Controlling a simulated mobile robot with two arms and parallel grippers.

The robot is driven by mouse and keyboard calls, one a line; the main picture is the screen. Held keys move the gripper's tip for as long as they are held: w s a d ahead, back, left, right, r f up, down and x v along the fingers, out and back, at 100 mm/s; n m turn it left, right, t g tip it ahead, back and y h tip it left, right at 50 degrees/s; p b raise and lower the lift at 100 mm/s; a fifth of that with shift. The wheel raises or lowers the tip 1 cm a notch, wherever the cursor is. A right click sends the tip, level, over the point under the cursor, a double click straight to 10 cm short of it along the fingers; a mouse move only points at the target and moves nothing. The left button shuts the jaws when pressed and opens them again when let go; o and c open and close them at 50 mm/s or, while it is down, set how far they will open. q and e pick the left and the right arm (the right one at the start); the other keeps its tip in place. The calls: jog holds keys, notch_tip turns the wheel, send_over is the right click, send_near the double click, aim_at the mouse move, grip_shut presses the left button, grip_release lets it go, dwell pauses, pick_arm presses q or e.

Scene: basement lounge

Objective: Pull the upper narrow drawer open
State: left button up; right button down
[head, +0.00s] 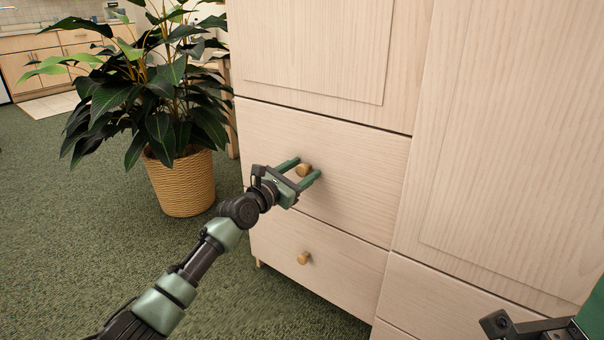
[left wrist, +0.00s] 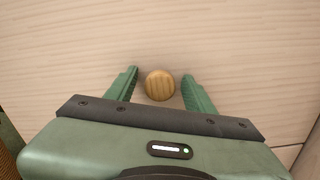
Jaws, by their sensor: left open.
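The upper narrow drawer (head: 352,150) is a pale wood front in the left column of a cabinet, and it looks shut. Its round wooden knob (head: 304,170) is near the middle of the front. My left gripper (head: 305,169) is open, with one green finger on each side of the knob. In the left wrist view the knob (left wrist: 160,85) lies between the two fingers, with a gap visible on both sides. Part of my right arm shows at the lower right of the head view; its fingertips are not visible.
A lower drawer with a knob (head: 303,258) is below. A tall door (head: 500,150) and more drawers stand to the right. A leafy plant in a woven pot (head: 181,184) stands left of the cabinet. Green carpet (head: 90,230) is open in front.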

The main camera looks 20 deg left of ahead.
pick_arm(q)
jog(key=shift+c, duration=0.2)
grip_shut()
dwell(1.1)
